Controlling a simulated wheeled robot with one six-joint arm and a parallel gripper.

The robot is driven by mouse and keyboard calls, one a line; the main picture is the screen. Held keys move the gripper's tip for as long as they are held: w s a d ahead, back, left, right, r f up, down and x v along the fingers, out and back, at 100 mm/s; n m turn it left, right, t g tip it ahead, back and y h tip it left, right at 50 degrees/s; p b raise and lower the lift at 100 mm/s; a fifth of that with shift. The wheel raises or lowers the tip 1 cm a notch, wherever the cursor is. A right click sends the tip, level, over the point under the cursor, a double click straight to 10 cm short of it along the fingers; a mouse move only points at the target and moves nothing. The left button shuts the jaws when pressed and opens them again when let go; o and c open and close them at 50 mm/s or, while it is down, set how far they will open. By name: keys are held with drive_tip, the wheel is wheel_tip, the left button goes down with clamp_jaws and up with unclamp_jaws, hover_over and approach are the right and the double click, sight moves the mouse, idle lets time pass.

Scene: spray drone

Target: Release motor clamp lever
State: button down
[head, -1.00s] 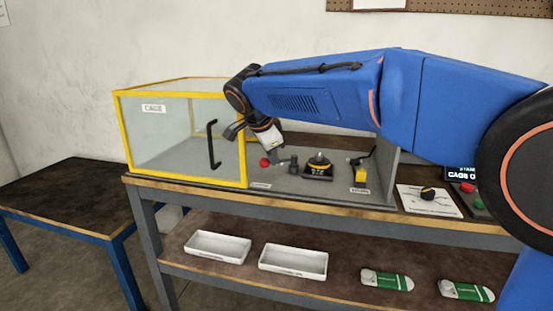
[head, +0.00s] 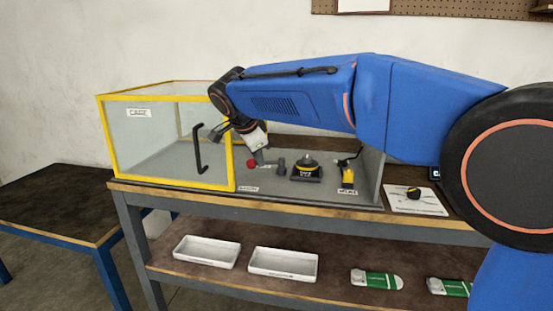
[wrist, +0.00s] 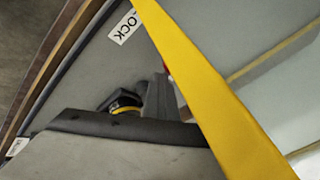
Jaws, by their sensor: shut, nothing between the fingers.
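A lever with a red knob (head: 251,163) stands low on the grey bench floor beside the cage, next to a short grey post (head: 281,166). A black motor with a yellow band (head: 306,170) sits right of the post; it also shows in the wrist view (wrist: 124,103), partly hidden by my gripper. My gripper (head: 261,157) points down beside the red knob, shut and empty. I cannot tell whether it touches the lever. In the wrist view only a sliver of red shows behind the yellow bar, and the lever itself is mostly hidden.
The yellow-framed cage (head: 235,160) with a black door handle (head: 199,150) stands left of my gripper; its yellow bar (wrist: 215,90) crosses the wrist view closely. A yellow-and-black fitting (head: 347,175) stands right of the motor. White trays (head: 206,251) lie on the lower shelf.

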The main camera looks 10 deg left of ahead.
drive_tip(key=shift+s+a+f, duration=0.1)
drive_tip(key=shift+s+a, duration=0.05)
drive_tip(key=shift+s, duration=0.1)
